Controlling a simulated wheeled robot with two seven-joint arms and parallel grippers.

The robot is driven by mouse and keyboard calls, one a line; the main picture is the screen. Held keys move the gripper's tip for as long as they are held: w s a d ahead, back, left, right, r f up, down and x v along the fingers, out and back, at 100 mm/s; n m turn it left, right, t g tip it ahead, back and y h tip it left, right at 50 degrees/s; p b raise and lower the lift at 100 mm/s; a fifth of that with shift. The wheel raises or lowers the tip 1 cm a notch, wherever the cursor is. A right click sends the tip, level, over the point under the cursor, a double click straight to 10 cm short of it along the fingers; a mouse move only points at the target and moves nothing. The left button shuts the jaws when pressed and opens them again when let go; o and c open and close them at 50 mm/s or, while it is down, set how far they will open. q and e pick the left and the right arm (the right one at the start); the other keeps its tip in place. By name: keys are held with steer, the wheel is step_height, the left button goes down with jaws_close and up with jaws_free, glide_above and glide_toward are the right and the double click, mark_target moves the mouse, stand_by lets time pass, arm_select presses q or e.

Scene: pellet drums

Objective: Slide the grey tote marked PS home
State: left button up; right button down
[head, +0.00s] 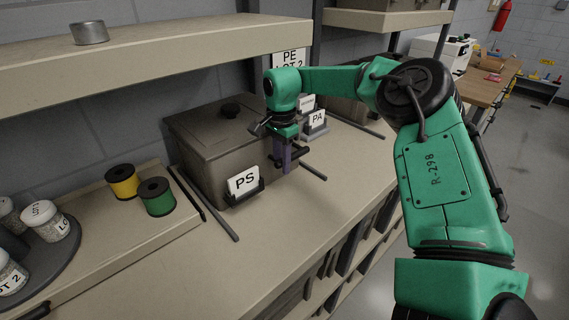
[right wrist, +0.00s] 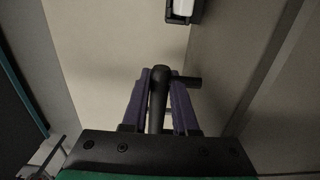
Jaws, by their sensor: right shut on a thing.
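The grey tote (head: 212,150) is a lidded box with a round black knob on top. It stands on the beige shelf, with a white PS card (head: 243,181) in a black holder low on its front. My right gripper (head: 285,165), with purple fingers, is at the right part of the tote's front. In the right wrist view its fingers (right wrist: 160,98) are shut on the tote's black bar handle (right wrist: 158,88). The card holder (right wrist: 183,10) shows at the top of that view. My left gripper is not in view.
Dark rails (head: 222,220) and (head: 313,172) run forward on the shelf on either side of the tote. A PA card (head: 317,119) marks another tote to the right. Green (head: 157,197) and yellow (head: 122,182) spools stand at left. An upper shelf (head: 150,60) overhangs the tote.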

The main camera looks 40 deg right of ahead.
steer(key=shift+w, duration=0.5)
steer(key=c, duration=0.6)
jaws_free()
steer(key=shift+a, duration=0.1)
steer(key=shift+s, duration=0.1)
steer(key=shift+s+b, duration=0.35)
steer(key=shift+s, duration=0.6)
steer(key=shift+w, duration=0.6)
step_height(320, 180, up, 11)
steer(key=p, duration=0.8)
